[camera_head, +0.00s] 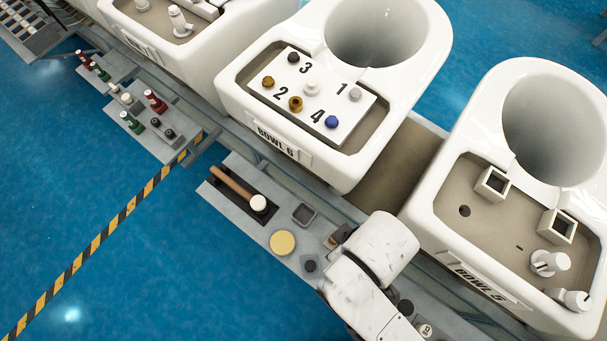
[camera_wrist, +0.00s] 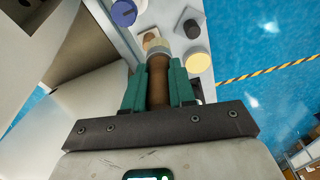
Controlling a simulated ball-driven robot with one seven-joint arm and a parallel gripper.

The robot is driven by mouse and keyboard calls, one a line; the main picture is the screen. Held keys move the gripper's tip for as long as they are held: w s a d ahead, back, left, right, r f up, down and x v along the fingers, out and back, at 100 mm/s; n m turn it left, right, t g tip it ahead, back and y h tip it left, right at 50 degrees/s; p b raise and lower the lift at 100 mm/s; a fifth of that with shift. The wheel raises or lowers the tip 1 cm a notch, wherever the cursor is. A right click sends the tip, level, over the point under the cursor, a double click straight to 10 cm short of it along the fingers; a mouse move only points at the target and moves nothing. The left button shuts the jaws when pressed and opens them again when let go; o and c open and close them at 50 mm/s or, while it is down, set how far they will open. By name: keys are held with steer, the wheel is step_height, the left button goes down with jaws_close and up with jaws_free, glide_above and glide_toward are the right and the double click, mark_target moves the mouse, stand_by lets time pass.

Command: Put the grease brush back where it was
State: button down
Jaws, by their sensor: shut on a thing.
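The grease brush (camera_wrist: 158,80) shows in the wrist view as a brown handle with a pale, blunt end (camera_wrist: 158,47) pointing away from the wrist. My gripper (camera_wrist: 158,88) is shut on the handle, one green finger on each side. In the head view my white wrist hides most of the gripper; a small brown part (camera_head: 336,239) shows beside it, too small to identify surely. The brush's pale end lies over the grey bench in the wrist view; I cannot tell whether it touches anything.
Bowl 6 (camera_head: 300,157) stands behind; bowl 5 (camera_head: 446,236) is to the right. Open blue floor lies at left.

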steer(key=shift+w+a+f+b, duration=0.1)
steer(key=shift+w+a+f, duration=1.3)
steer(key=shift+w+f, duration=0.65)
steer(key=shift+w+a+f+b, duration=0.1)
steer(key=shift+w+a+f, duration=1.3)
steer(key=shift+w+f, duration=0.6)
steer(key=shift+w+a+f+b, duration=0.1)
steer(key=shift+w+a+f, duration=1.45)
steer(key=shift+f, duration=0.8)
steer(key=shift+w+d, duration=0.1)
steer(key=shift+d, duration=0.1)
steer(key=shift+f, duration=0.15)
steer(key=c, duration=0.9)
jaws_free()
steer(key=shift+c, duration=0.2)
step_height(320, 180, up, 12)
steer(key=s+p, duration=0.1)
steer(key=shift+d, duration=0.45)
